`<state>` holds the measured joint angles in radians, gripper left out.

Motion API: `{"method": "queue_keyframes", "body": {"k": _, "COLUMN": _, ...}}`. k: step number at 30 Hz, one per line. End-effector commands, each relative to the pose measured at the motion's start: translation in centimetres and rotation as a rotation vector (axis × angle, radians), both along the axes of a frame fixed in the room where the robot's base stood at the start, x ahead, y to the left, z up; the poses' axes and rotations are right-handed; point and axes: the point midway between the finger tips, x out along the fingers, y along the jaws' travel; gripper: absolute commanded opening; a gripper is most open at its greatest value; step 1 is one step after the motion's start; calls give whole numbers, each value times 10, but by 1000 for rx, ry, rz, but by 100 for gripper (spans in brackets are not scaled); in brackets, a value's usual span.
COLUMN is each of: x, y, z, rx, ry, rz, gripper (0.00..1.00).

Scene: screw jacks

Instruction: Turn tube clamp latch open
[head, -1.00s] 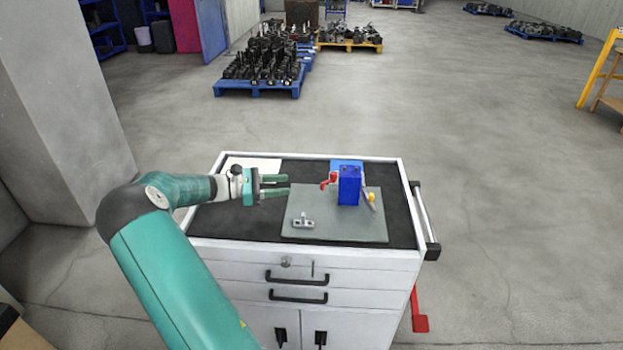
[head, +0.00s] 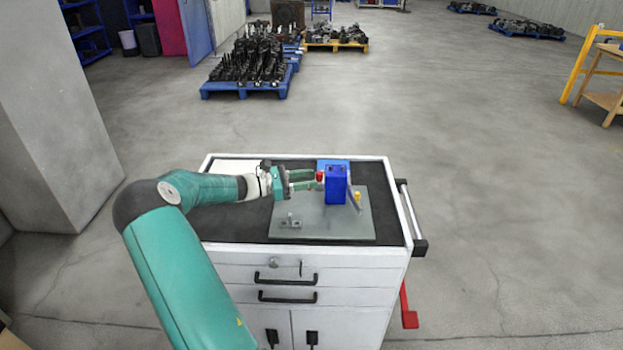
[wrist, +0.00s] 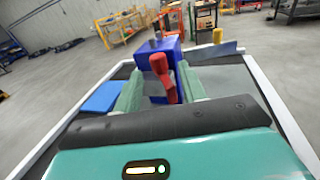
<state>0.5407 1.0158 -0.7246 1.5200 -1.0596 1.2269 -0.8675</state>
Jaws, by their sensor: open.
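The blue tube clamp block (head: 336,184) stands upright on a grey plate on the cart top. A red latch handle (head: 320,177) sticks out on its left side. In the wrist view the red latch (wrist: 163,76) lies between the two green fingers, in front of the blue block (wrist: 158,52). My gripper (head: 312,181) is open, with its fingertips on either side of the latch. I cannot tell whether either finger touches it. The lower part of the latch is partly hidden by my gripper in the head view.
The grey plate (head: 330,223) also bears a small metal bracket (head: 291,222) at front left. A yellow-tipped lever (head: 357,196) stands right of the block. A flat blue piece (wrist: 101,97) lies beside the block. The cart's rim (head: 210,162) edges the black mat.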

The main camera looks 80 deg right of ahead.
Motion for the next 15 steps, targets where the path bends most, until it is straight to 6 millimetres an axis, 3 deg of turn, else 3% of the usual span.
{"method": "queue_keyframes", "body": {"k": 6, "x": -15, "y": -8, "z": 0, "rx": 1, "ry": 0, "rz": 2, "gripper": 41}}
{"method": "queue_keyframes", "body": {"k": 14, "x": -16, "y": -9, "z": 0, "rx": 0, "ry": 0, "rz": 3, "gripper": 41}}
{"method": "queue_keyframes", "body": {"k": 15, "x": -16, "y": -9, "z": 0, "rx": 0, "ry": 0, "rz": 3, "gripper": 33}}
